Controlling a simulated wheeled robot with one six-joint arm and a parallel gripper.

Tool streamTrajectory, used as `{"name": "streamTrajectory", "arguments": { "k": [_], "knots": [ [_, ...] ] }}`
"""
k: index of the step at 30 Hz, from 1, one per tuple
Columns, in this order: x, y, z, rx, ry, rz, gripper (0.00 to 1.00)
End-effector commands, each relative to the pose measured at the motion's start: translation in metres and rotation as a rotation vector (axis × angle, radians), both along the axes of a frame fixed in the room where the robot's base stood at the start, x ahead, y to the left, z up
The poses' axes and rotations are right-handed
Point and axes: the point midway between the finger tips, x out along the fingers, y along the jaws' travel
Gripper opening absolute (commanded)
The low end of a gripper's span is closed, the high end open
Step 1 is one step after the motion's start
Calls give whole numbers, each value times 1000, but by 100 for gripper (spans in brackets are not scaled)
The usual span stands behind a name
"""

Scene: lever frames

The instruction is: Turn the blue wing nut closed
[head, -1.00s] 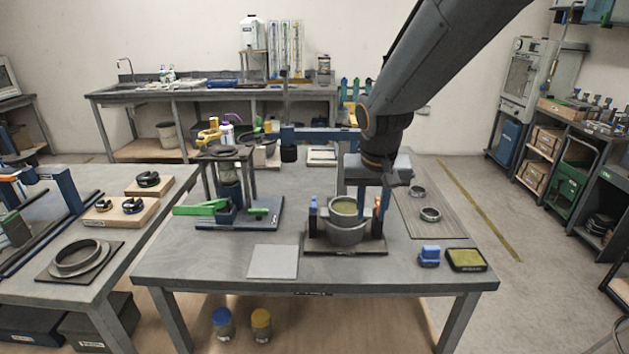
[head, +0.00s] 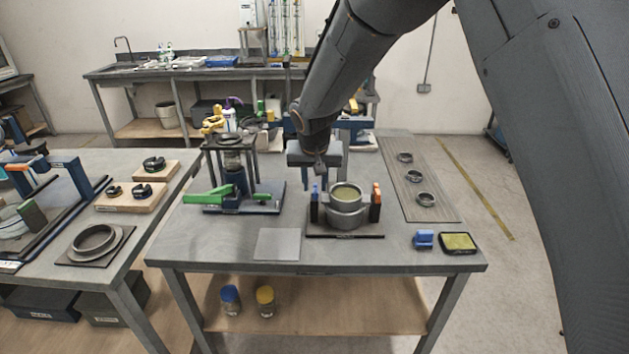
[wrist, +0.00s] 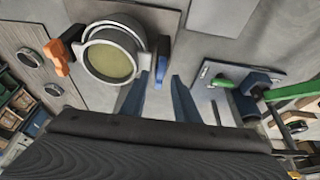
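The blue wing nut (head: 315,191) sits on top of the dark post at the left side of a round grey vessel (head: 347,218) on a dark base plate. In the wrist view the blue wing nut (wrist: 161,62) shows just beyond and between my fingertips. My gripper (head: 321,184) hangs over the left side of the vessel, pointing down. Its two blue fingers are apart with a gap between them in the wrist view (wrist: 160,78). I cannot tell whether either finger touches the nut.
An orange wing nut (head: 376,190) tops the right post. A green-handled fixture (head: 240,205) stands to the left. A flat grey plate (head: 277,244) lies in front. A blue block (head: 424,239) and a yellow-topped pad (head: 458,242) are at the front right.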

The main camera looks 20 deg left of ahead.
Motion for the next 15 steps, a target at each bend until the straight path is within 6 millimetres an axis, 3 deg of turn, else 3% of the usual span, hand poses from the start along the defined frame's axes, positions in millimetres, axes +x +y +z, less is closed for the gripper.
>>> {"name": "streamTrajectory", "arguments": {
  "k": [10, 15],
  "knots": [
    [1, 0, -4, 0, 0, 0, 28],
    [1, 0, -4, 0, 0, 0, 0]
  ]
}}
